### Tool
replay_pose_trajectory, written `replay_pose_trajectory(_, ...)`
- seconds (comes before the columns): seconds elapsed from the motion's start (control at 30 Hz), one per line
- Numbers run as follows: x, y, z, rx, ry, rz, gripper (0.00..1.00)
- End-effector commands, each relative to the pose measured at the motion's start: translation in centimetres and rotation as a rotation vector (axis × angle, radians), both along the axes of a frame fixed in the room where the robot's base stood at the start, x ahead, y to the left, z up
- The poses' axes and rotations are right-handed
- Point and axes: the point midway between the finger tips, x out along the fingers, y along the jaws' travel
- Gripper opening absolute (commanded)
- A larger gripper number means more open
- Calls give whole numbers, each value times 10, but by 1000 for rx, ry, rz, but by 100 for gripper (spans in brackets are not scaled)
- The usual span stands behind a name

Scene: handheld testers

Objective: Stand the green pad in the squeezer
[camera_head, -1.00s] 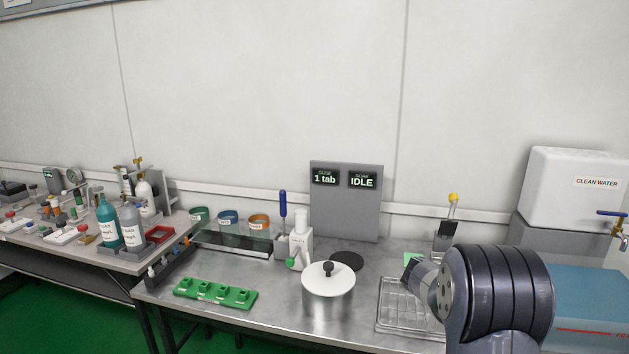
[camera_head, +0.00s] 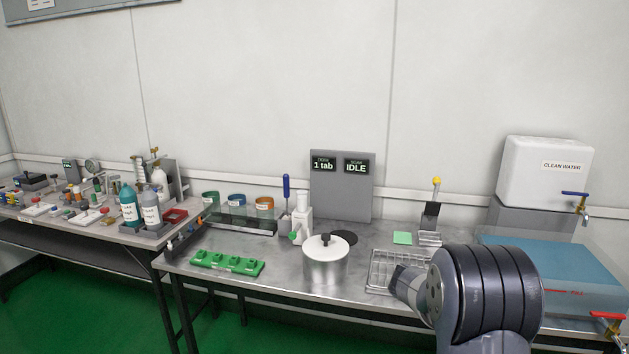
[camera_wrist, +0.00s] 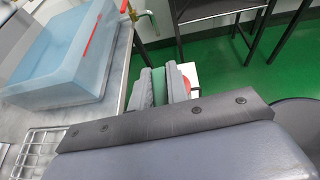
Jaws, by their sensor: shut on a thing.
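My gripper (camera_wrist: 160,86) shows in the wrist view with its two grey fingers closed around a narrow green strip, which seems to be the green pad (camera_wrist: 158,84). Most of the strip is hidden between the fingers. In the head view my wrist hides the fingers and what they hold. What looks like the squeezer (camera_head: 431,216), a dark slanted plate with a yellow-knobbed lever, stands at the back of the bench, apart from my gripper. A light green flat square (camera_head: 402,238) lies on the bench just left of it.
A wire rack (camera_head: 385,272) lies beside my wrist. A lidded steel pot (camera_head: 326,265) stands left of it. A blue basin (camera_head: 565,275) and a clean-water tank (camera_head: 545,180) stand at the right. A green tray (camera_head: 227,263) lies at the front left.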

Motion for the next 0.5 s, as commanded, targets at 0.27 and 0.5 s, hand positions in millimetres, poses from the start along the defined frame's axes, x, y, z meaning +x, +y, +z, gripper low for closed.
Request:
replay_pose_trajectory(0.27, 19, 50, -21, 1, 2, 181, 0)
replay_pose_trajectory(0.5, 32, 122, -51, 2, 6, 435, 0)
